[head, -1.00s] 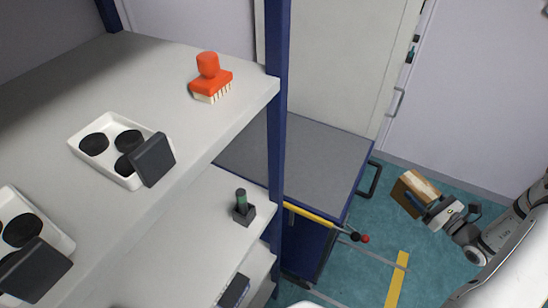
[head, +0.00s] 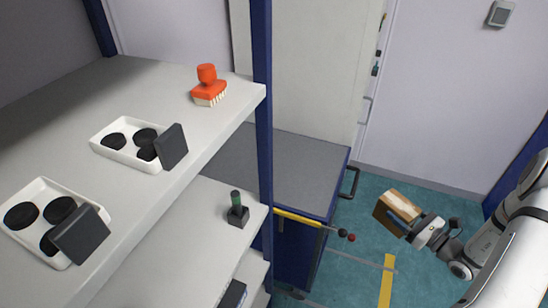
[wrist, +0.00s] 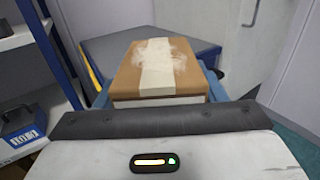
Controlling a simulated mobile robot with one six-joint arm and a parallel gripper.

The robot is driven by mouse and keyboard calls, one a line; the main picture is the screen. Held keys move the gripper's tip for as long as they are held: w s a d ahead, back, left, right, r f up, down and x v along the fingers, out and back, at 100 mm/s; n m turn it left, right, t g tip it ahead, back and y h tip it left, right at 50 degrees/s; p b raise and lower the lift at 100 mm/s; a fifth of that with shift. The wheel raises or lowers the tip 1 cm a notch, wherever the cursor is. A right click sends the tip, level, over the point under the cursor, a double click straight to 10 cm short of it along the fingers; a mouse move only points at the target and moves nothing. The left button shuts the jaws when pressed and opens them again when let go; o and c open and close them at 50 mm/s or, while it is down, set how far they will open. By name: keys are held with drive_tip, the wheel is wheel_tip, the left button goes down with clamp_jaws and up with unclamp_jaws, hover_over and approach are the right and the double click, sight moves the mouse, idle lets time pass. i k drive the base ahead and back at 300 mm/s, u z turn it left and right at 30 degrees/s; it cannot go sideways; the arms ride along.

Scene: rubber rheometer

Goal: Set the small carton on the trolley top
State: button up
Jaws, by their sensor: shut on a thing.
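The small carton (head: 394,211) is brown cardboard with a pale strip of tape. My gripper (head: 412,229) is shut on it and holds it in the air over the floor, to the right of the trolley. In the wrist view the carton (wrist: 158,68) fills the middle, just beyond the gripper's dark front edge. The trolley has a grey top (head: 300,172) and a blue body, and stands behind the shelf post. Its top (wrist: 112,47) shows beyond the carton in the wrist view and is partly hidden by it. The visible part of the top is bare.
A shelf rack (head: 130,190) fills the left, with a blue post (head: 263,130). It bears white trays of black discs, an orange brush (head: 208,88) and a green-topped tool (head: 237,210). The trolley's black handle (head: 350,182) sticks out right. The teal floor right of the trolley is clear.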

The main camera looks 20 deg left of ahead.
sight(307, 169)
drive_tip(key=z, duration=0.05)
drive_tip(key=i, duration=0.85)
drive_tip(key=u, duration=0.1)
